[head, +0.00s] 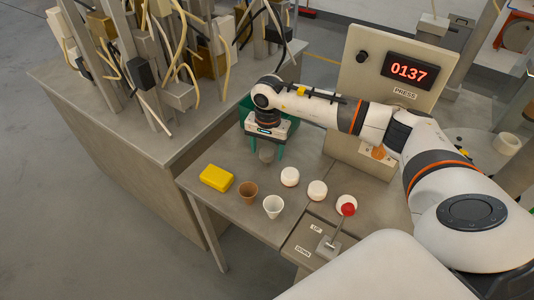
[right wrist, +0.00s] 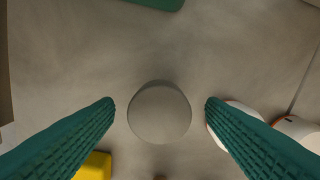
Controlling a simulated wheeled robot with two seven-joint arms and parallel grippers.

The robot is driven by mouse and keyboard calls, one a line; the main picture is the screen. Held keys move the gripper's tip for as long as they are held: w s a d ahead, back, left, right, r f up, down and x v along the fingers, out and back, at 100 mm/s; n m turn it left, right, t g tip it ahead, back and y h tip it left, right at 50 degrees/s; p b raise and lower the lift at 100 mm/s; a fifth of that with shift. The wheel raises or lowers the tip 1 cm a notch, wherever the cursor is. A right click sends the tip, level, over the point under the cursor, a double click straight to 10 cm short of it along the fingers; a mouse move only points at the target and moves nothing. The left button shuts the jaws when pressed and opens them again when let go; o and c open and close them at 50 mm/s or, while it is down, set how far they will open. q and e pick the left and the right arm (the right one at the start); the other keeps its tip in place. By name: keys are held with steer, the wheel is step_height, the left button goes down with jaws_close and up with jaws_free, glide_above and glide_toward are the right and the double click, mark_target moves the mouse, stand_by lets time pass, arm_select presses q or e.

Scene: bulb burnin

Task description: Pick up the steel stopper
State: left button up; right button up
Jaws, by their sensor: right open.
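The grey steel stopper (head: 267,155) stands on the grey table below my right gripper (head: 265,152). From above, in the right wrist view, the stopper (right wrist: 160,112) is a plain round grey disc. It lies between the two green fingers of the right gripper (right wrist: 160,104), with a clear gap on both sides. The right gripper is open and empty. My left gripper is in neither view.
A yellow block (head: 216,178), a brown cup (head: 248,190) and a white cup (head: 273,207) stand in front. White round pieces (head: 290,176) lie to the right. A green bin (head: 246,106) is behind.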

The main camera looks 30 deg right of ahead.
steer(key=c, duration=1.2)
